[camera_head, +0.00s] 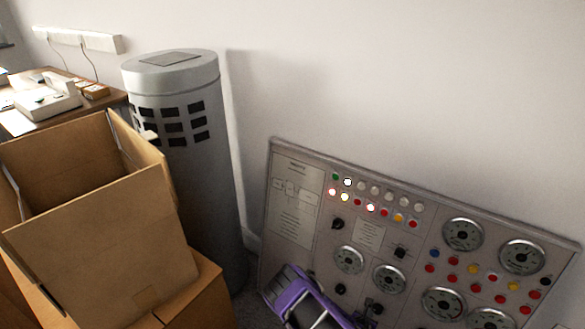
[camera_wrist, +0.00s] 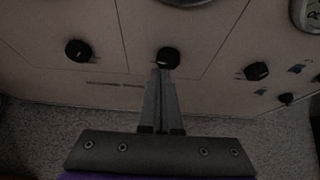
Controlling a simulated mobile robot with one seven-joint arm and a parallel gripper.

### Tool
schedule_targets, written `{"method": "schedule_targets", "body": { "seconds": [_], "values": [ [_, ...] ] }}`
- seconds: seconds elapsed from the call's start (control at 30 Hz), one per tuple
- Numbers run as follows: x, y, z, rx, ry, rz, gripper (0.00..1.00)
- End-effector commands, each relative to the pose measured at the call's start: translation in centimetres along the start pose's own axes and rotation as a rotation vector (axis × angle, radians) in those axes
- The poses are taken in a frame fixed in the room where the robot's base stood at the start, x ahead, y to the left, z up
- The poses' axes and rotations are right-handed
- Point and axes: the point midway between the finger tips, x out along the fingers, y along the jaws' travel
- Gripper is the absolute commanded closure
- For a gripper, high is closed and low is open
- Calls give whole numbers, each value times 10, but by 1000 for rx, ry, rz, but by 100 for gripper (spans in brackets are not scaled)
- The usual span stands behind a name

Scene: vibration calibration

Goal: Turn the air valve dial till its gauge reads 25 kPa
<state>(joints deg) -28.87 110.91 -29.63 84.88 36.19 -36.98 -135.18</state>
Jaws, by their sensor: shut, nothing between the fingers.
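The control panel (camera_head: 292,222) leans against the wall in the head view. It carries round gauges, including a left pair (camera_head: 349,260) (camera_head: 389,278) and several at the right (camera_head: 463,234). Their readings are too small to make out. In the wrist view my gripper (camera_wrist: 162,73) is shut and empty, its fingertips just below a black dial (camera_wrist: 168,57); I cannot tell whether they touch it. Another black dial (camera_wrist: 78,50) is to the left and one (camera_wrist: 256,71) to the right. No readable label shows which is the air valve dial.
Open cardboard boxes (camera_head: 100,230) and a grey cylinder (camera_head: 185,150) stand left of the panel. A desk (camera_head: 20,122) with devices is behind the boxes. Grey carpet (camera_wrist: 45,140) lies below the panel. A small black knob (camera_wrist: 286,99) is at the lower right.

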Motion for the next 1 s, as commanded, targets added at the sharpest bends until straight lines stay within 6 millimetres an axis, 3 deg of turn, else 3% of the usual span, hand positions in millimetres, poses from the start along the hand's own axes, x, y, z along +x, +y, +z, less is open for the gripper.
{"method": "schedule_targets", "body": {
  "seconds": [0.4,1.0],
  "values": [
    [41,0,23,1,-1,1,100],
    [46,0,25,1,0,0,100]
  ]
}}
